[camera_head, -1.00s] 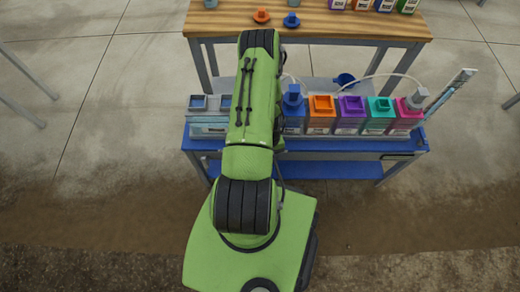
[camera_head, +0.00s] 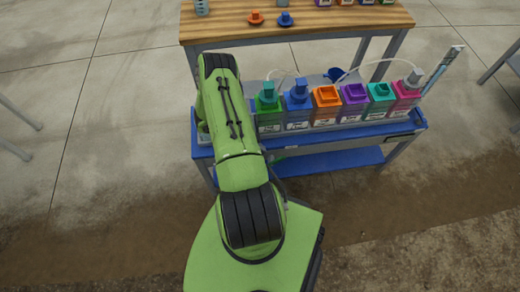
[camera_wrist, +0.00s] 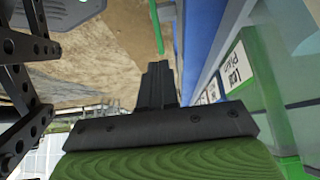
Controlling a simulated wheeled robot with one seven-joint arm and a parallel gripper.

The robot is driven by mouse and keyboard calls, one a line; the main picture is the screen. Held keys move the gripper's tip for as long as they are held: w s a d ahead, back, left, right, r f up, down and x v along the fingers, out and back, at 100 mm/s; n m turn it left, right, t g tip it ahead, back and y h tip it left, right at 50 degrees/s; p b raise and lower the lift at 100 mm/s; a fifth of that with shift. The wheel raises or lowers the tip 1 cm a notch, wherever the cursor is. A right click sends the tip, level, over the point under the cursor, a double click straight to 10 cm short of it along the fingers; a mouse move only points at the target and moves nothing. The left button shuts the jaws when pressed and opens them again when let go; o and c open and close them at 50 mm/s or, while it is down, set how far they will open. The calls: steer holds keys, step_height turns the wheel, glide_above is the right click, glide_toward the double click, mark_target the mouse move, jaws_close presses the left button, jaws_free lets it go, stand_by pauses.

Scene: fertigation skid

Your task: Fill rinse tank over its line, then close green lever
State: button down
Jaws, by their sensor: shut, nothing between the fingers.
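My gripper (camera_wrist: 157,72) shows in the wrist view with its two dark fingers together and nothing between them. Ahead of the fingers is a thin upright green bar (camera_wrist: 155,28); I cannot tell whether it is the green lever. Close on the right is a pale container with a green edge and a white label (camera_wrist: 237,68). In the head view my green arm hides the gripper and the left end of the blue bench (camera_head: 345,133). I cannot make out the rinse tank, its line or its liquid level.
A row of tanks stands on the bench: green (camera_head: 268,121), blue (camera_head: 298,118), orange (camera_head: 326,113), purple (camera_head: 354,108), teal (camera_head: 380,104) and magenta (camera_head: 405,99). A wooden table (camera_head: 340,20) behind holds an orange piece (camera_head: 256,18) and a blue piece (camera_head: 285,19).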

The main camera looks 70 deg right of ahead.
mark_target(279, 159)
steer(key=b+x, duration=0.2)
steer(key=x, duration=0.6)
steer(key=shift+s+d+f+b, duration=0.1)
steer(key=shift+s+f+b, duration=0.15)
steer(key=shift+s+b, duration=0.05)
steer(key=shift+s+d+f, duration=0.2)
steer(key=shift+s+f, duration=0.1)
steer(key=shift+s, duration=0.05)
steer(key=shift+s+r+p, duration=0.1)
steer(key=shift+r+p, duration=0.1)
steer(key=shift+p, duration=0.15)
